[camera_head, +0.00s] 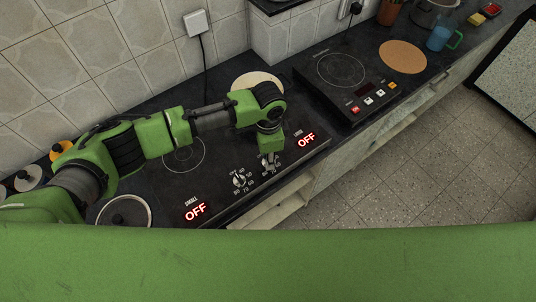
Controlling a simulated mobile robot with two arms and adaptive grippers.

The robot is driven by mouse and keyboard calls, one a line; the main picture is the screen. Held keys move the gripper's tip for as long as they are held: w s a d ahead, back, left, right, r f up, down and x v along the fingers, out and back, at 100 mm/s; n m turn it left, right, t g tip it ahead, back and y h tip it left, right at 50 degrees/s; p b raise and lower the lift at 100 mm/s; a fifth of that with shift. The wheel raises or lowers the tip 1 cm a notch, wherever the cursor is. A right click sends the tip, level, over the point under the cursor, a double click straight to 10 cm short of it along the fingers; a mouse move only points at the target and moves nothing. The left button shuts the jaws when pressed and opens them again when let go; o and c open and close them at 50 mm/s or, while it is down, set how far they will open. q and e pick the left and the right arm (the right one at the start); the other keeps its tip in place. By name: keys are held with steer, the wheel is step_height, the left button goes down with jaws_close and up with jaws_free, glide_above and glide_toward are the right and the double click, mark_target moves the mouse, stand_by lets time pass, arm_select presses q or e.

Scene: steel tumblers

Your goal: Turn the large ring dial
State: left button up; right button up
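The cooktop (215,205) is a black panel with two dials near its front edge. The large ring dial (271,166) is the one nearer the red "LARGE OFF" display (306,139). My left gripper (268,157) points down right over this dial and hides most of it. I cannot tell whether the fingers touch it or how far apart they are. The small ring dial (239,181) stands to its left, uncovered, near the red "SMALL OFF" display (195,212). My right gripper is not in view.
A pale round disc (257,81) lies behind my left wrist. A silver ring (124,213) is at the lower left. A second hob (340,72), an orange disc (403,56) and a blue mug (439,38) are farther right. Open floor lies beyond the counter's front edge.

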arm_select(q)
steer(key=m, duration=0.4)
steer(key=shift+m, duration=0.3)
steer(key=m, duration=0.3)
steer(key=shift+m, duration=0.3)
steer(key=m, duration=0.3)
steer(key=shift+m+b, duration=0.3)
steer(key=m, duration=0.3)
steer(key=shift+m+b, duration=0.3)
steer(key=shift+b, duration=0.05)
steer(key=m+b, duration=0.1)
steer(key=m, duration=0.2)
steer(key=shift+m, duration=0.4)
steer(key=m+b, duration=0.1)
steer(key=m, duration=0.3)
steer(key=m+b, duration=0.1)
steer(key=m, duration=0.3)
steer(key=shift+m, duration=0.4)
steer(key=shift+m+b, duration=0.7)
steer(key=shift+m, duration=0.8)
steer(key=shift+r, duration=0.1)
